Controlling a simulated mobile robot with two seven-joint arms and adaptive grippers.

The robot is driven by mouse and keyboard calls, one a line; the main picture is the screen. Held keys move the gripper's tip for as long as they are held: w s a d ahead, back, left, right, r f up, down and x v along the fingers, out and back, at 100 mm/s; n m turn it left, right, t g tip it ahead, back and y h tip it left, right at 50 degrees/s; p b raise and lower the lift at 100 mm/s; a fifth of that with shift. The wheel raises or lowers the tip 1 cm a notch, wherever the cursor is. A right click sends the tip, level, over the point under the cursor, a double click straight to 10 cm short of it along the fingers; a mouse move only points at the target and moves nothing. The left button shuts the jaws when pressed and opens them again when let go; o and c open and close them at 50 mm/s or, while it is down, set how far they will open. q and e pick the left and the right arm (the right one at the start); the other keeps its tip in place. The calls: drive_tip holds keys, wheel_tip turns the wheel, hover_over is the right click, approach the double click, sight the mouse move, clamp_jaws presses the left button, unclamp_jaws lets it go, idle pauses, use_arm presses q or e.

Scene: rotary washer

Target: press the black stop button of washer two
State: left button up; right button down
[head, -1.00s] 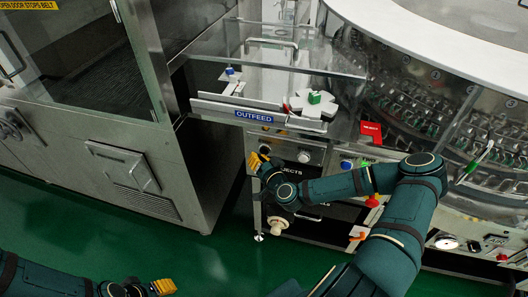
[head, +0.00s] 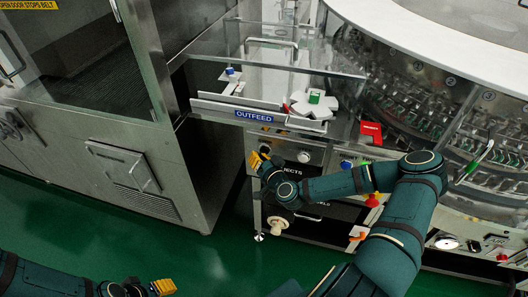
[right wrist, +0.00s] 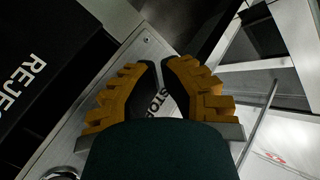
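In the head view my right gripper (head: 259,160) is at the left end of a steel control panel (head: 287,146) below the OUTFEED sign. In the right wrist view its yellow fingers (right wrist: 160,62) curve to tips nearly together, with nothing seen held. A STOP label (right wrist: 162,98) on the steel plate shows between the fingers. I cannot make out the black stop button; the gripper may be hiding it. Whether the tips touch the panel I cannot tell. My left gripper (head: 163,287) is low at the left over the green floor, empty as far as I see.
A round knob (head: 304,157) sits on the panel right of my gripper. The blue OUTFEED sign (head: 254,115) and a white star wheel (head: 316,101) are above. A red sign (head: 371,132) and blue button (head: 346,165) are to the right. A steel cabinet (head: 125,170) stands left.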

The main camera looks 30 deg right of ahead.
drive_tip(key=shift+w+d, duration=0.4)
drive_tip(key=shift+d, duration=0.05)
idle(1.1)
drive_tip(key=shift+s+a, duration=0.55)
drive_tip(key=shift+a, duration=0.1)
drive_tip(key=s+a+p, duration=0.1)
drive_tip(key=s+a, duration=0.2)
drive_tip(key=shift+s+a, duration=0.15)
drive_tip(key=shift+a, duration=0.25)
idle(0.4)
